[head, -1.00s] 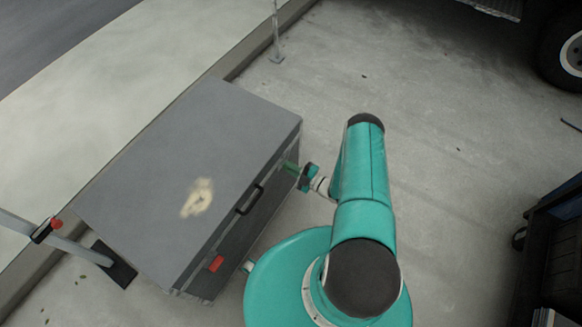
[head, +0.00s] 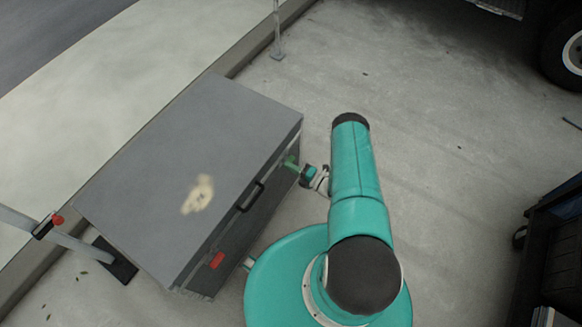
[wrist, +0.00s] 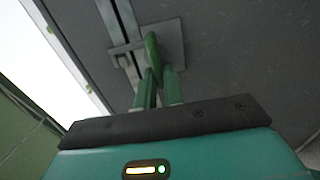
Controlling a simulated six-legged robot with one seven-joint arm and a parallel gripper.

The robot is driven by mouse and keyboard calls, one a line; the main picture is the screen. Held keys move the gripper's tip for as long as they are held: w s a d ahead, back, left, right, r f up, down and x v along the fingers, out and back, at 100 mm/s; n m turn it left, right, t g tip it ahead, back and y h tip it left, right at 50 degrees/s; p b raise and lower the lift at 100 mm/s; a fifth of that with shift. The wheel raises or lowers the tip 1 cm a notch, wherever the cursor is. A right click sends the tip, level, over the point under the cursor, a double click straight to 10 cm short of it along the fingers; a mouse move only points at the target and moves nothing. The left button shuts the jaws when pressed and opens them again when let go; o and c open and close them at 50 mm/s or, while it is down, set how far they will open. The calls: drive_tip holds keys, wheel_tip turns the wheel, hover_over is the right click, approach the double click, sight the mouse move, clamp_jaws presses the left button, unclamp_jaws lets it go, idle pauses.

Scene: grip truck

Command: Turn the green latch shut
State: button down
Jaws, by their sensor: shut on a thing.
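A grey case (head: 190,165) with a black handle stands on the ground left of my arm. A red latch (head: 216,260) is at the near end of its front face. The green latch (head: 291,161) is at the far end of that face; in the wrist view the green latch (wrist: 153,55) shows on a metal plate. My gripper (head: 303,172) is at the green latch, and in the wrist view the gripper (wrist: 158,85) has its two green fingers closed around the latch's lower part. The fingers partly hide the latch.
A metal stand leg with a red knob (head: 57,220) is beside the case on the left. A kerb (head: 235,62) runs behind it. A dark cart (head: 555,245) is at the right and a vehicle wheel (head: 565,50) at the upper right. Open concrete lies between.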

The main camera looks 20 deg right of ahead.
idle(0.3)
drive_tip(key=c, duration=1.5)
unclamp_jaws()
drive_tip(key=v, duration=1.3)
drive_tip(key=shift+s+d, duration=0.2)
drive_tip(key=shift+s, duration=0.15)
